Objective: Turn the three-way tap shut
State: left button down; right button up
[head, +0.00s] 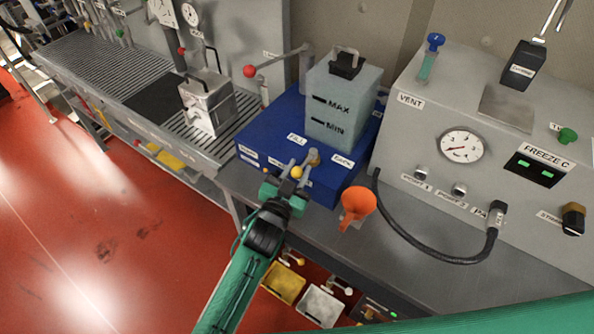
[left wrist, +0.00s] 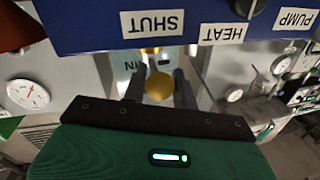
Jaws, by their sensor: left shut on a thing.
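My left gripper (head: 297,166) is shut on the lever at the knob. A white SHUT label (left wrist: 152,23) is on the blue face just beyond the fingers, upside down in the left wrist view. A FILL label (head: 297,139) is behind the tap. The lever's exact direction is partly hidden by my fingers. My right gripper is out of view.
The clear tank (head: 343,105) with MAX and MIN marks stands on the blue base (head: 268,130). An orange funnel (head: 358,203) is close to the right of my gripper. A black hose (head: 420,252) runs to the grey panel (head: 415,130). Grey bench (head: 400,275) is bare in front.

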pick_arm(q)
jog(key=c, duration=1.1)
grip_release()
jog(key=shift+s+a+f, duration=0.15)
jog(key=shift+s+a, duration=0.05)
jog(key=shift+s, duration=0.35)
jog(key=b+v, duration=0.3)
jog(key=v, duration=0.9)
jog(key=shift+s+a+b, duration=0.25)
jog(key=shift+s+b, duration=0.05)
jog(key=shift+b, duration=0.05)
